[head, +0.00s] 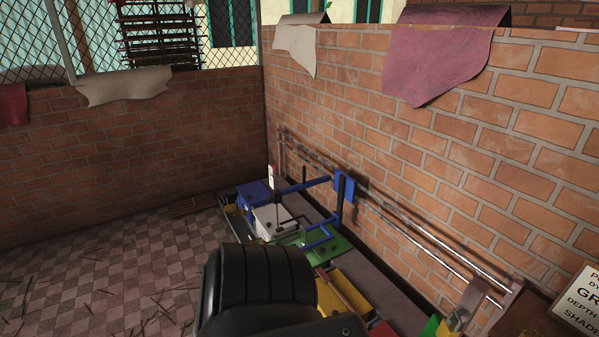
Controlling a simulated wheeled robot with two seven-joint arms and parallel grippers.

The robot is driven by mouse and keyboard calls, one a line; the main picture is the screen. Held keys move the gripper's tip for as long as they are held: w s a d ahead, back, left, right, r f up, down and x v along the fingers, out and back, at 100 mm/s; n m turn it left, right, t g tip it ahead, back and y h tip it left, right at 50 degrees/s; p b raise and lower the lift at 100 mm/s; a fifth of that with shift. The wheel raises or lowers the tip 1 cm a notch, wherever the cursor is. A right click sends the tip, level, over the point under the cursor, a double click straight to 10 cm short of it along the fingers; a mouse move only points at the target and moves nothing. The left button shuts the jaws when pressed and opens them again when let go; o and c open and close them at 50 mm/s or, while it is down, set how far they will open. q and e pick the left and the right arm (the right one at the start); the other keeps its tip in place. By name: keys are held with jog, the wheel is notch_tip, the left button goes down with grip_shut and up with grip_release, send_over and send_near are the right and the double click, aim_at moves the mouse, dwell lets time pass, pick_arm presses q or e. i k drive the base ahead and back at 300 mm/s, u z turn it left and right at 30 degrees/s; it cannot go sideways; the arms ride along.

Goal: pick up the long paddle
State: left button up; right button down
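I cannot make out a long paddle for certain. A narrow brown strip (349,291) lies along the yellow piece on the low bench by the right wall, and I cannot tell whether it is the paddle. A black ribbed part of my own arm fills the bottom middle of the head view and hides part of the bench and floor. No fingertips of either gripper show.
A blue frame (342,200), a white box (272,221) and a blue box (254,193) stand on the bench. Metal rails (425,237) run along the brick wall (430,150). A lettered sign (580,302) is at lower right. The tiled floor (110,265) at left has scattered sticks.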

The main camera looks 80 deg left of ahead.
aim_at(327, 278)
jog(key=u, duration=3.35)
jog(key=i, duration=3.45)
jog(key=z, duration=4.95)
